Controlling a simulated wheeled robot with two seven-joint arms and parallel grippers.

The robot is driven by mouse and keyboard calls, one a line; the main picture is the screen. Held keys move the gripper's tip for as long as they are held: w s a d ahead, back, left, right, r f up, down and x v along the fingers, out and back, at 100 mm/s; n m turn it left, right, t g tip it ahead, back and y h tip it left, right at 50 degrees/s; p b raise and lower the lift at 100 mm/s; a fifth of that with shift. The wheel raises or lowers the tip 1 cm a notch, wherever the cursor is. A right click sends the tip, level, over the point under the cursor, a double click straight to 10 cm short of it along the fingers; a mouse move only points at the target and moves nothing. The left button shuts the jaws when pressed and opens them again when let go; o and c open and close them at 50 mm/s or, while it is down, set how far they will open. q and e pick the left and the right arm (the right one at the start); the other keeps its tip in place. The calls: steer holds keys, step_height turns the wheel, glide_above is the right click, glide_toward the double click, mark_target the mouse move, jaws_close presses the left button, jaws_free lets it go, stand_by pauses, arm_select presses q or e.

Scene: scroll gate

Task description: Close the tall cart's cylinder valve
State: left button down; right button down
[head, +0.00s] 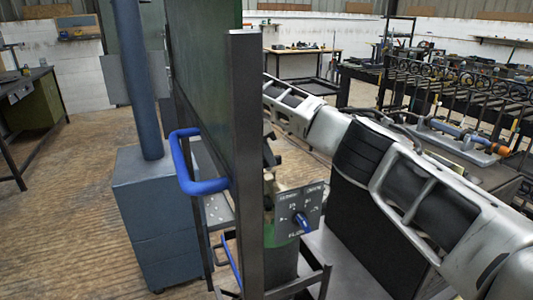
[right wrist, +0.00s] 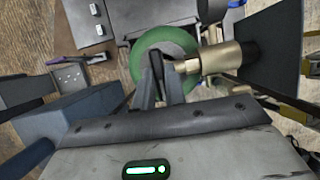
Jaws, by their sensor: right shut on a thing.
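The tall cart has a dark upright post (head: 247,120) and a blue handle (head: 185,165). A green cylinder (head: 284,262) stands behind the post, partly covered by a grey dial panel (head: 288,212) with a blue knob (head: 302,221). In the right wrist view I look down on the round green cylinder top (right wrist: 136,60), with a brass valve (right wrist: 215,60) over it. My right gripper (right wrist: 162,72) is shut on the valve's small dark end at the brass stem; the exact grip is partly hidden. In the head view the post hides most of this gripper. My left gripper is out of view.
A blue-grey cabinet with a round column (head: 150,200) stands left of the cart. A dark bench with racks (head: 450,100) is at the right, behind my right arm. Wooden floor (head: 70,220) is clear at the left.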

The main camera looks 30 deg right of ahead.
steer(key=shift+r, duration=0.1)
steer(key=c, duration=1.5)
jaws_free()
steer(key=shift+o, duration=0.2)
steer(key=v, duration=0.7)
steer(key=shift+r, duration=0.25)
steer(key=shift+f, duration=0.1)
